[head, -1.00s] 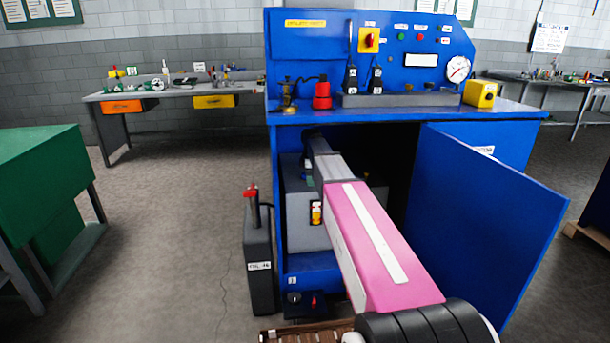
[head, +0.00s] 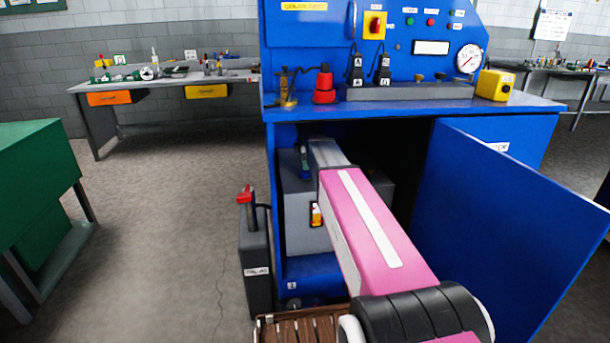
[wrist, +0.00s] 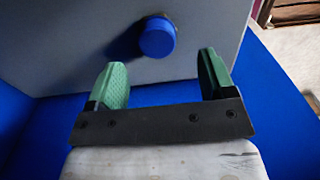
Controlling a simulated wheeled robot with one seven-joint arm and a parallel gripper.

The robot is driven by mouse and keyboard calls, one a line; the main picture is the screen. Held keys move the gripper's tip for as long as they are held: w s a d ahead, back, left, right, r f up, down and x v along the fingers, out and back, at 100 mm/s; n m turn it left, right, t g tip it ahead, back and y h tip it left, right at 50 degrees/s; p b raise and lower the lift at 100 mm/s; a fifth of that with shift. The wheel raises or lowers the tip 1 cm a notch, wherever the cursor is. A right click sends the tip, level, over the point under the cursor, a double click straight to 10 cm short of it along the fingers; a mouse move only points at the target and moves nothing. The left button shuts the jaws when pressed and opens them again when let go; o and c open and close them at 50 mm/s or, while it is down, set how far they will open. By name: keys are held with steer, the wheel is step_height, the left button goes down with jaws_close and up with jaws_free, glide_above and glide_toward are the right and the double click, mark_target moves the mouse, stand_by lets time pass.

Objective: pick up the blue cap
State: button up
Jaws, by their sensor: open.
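The blue cap (wrist: 157,37) is a round blue knob on the side of a grey box, seen in the wrist view. It sits beyond my two green fingers, near the middle of the gap between them. My gripper (wrist: 162,75) is open and empty, and neither finger touches the cap. In the head view my arm reaches into the open blue cabinet, beside the grey box (head: 298,225). The cap cannot be made out in the head view.
The blue cabinet door (head: 510,230) stands open to the right of my arm. A black canister (head: 256,270) with a red top stands left of the cabinet. A slatted wooden crate (head: 300,328) lies low in front. Blue cabinet walls surround the box closely.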

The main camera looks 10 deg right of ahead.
mark_target(305, 172)
step_height(305, 172, down, 5)
steer(key=shift+w+r, duration=0.15)
steer(key=c, duration=1)
